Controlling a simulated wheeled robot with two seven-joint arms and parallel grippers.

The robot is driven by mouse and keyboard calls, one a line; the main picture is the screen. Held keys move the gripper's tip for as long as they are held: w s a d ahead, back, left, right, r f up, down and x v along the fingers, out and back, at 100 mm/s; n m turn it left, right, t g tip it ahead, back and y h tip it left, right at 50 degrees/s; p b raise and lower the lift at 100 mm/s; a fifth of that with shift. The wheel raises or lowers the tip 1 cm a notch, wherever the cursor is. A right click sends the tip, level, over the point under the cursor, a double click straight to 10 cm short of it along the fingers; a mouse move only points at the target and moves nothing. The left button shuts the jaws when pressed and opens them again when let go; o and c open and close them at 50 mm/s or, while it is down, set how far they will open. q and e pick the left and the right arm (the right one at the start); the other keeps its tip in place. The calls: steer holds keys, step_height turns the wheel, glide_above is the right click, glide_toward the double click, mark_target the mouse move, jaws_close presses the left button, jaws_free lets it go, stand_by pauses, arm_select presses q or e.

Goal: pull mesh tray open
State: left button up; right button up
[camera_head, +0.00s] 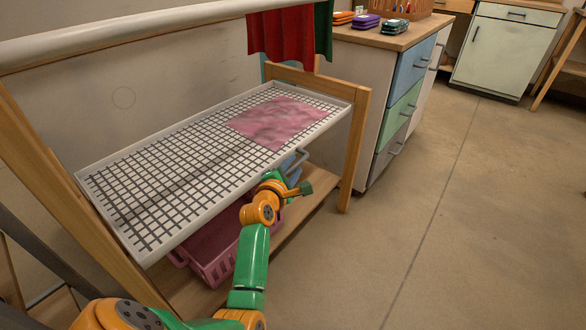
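The mesh tray (165,186) is a long white-rimmed tray with a dark wire grid, set in a wooden frame on the left. A pink, crumpled-looking sheet (275,122) lies on the grid toward its far end. A grey curved bar (298,160), which looks like a handle, shows just below the tray's front rim. My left gripper (297,186) is beside and just below this bar, at the tray's front edge. Its fingers are small and partly hidden by the wrist, so I cannot tell whether they touch the bar. My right gripper is not in view.
A pink basket (216,262) and a blue item (289,170) sit under the tray on a lower wooden shelf (318,208). A wooden post (354,150) stands at the tray's far right. Beyond it is a drawer cabinet (361,110). The floor at right is clear.

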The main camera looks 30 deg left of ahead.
arm_select(q)
jaws_close()
stand_by(1.2)
